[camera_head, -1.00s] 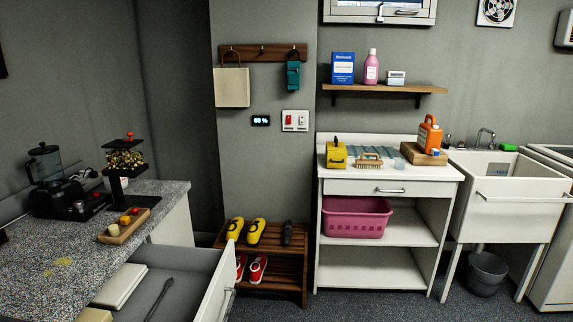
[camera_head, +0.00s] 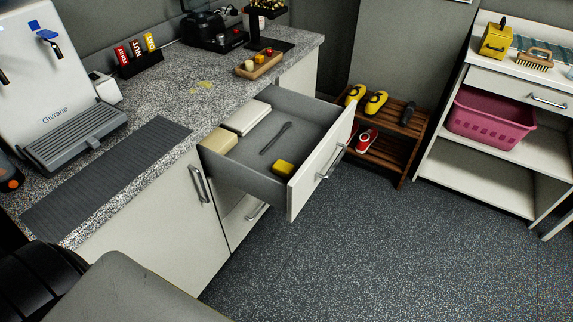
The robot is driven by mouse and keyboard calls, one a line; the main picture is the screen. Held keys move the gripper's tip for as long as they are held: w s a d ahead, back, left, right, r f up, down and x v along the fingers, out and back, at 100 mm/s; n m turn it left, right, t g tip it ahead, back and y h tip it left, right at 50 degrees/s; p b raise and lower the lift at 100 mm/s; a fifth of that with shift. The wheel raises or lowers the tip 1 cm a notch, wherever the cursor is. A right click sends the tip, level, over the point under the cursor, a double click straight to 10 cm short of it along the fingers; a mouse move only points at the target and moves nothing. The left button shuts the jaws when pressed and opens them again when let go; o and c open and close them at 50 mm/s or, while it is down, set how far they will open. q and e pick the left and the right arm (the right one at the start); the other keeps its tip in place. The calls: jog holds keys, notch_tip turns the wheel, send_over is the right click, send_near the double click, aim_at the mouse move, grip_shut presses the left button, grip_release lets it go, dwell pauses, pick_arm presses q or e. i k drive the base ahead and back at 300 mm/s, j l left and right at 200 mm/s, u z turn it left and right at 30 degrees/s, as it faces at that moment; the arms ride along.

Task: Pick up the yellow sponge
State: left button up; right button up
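A small yellow block (camera_head: 283,167), which looks like the yellow sponge, lies in the front right corner of the open drawer (camera_head: 247,178), close to the inside of the drawer front. A dark slim utensil (camera_head: 275,138) lies behind it in the drawer. A white flat box (camera_head: 246,117) and a beige block (camera_head: 217,140) lie along the drawer's left side. Neither of my grippers shows in the view; only dark and grey parts, likely my own body, show at the lower left.
A wooden shoe rack (camera_head: 392,130) stands beyond the drawer. The floor (camera_head: 350,240) on the right is clear.

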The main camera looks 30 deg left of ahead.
aim_at(282, 168)
jog(key=i+l, duration=0.25)
jog(key=i+l+u, duration=0.2)
jog(key=u, duration=0.15)
jog(key=i+l+u, duration=0.2)
jog(key=u, duration=0.15)
jog(key=i+l+u, duration=0.15)
jog(key=l+u, duration=0.2)
